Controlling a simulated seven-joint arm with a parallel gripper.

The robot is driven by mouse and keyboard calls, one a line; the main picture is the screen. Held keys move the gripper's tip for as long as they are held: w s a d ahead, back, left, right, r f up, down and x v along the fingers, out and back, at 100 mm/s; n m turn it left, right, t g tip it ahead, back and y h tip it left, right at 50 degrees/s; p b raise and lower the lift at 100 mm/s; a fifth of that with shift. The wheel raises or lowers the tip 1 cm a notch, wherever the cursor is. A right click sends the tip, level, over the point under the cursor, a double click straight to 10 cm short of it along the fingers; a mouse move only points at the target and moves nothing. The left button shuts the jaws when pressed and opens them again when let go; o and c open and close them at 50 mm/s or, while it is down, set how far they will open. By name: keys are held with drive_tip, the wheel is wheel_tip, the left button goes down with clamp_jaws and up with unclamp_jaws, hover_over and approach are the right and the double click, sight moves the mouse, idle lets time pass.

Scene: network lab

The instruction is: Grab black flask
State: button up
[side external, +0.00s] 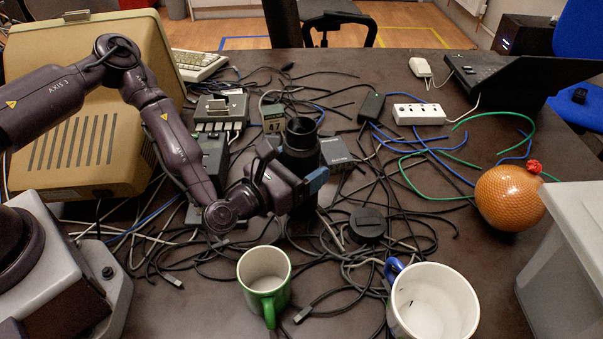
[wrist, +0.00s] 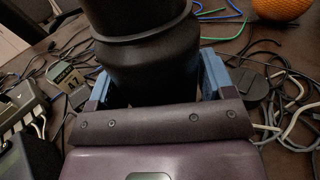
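The black flask (side external: 300,143) stands upright and open-topped among cables at the middle of the table. In the wrist view the flask (wrist: 148,45) fills the top centre. My gripper (side external: 318,182) is low at the flask's near side. In the wrist view, the blue fingers of my gripper (wrist: 155,88) lie on either side of the flask. Whether both fingers press on it cannot be told. The flask's lower part is hidden behind my gripper. A round black lid (side external: 367,224) lies to the right.
A green cup (side external: 264,272) and a white mug with a blue handle (side external: 432,305) stand in front. An orange ball (side external: 508,198) and a grey bin (side external: 575,240) are at right. A beige monitor (side external: 95,130) is at left. Tangled cables cover the middle.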

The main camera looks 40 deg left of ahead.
drive_tip(key=c, duration=0.7)
drive_tip(key=shift+r, duration=0.1)
drive_tip(key=shift+c, duration=1)
drive_tip(key=shift+r, duration=0.1)
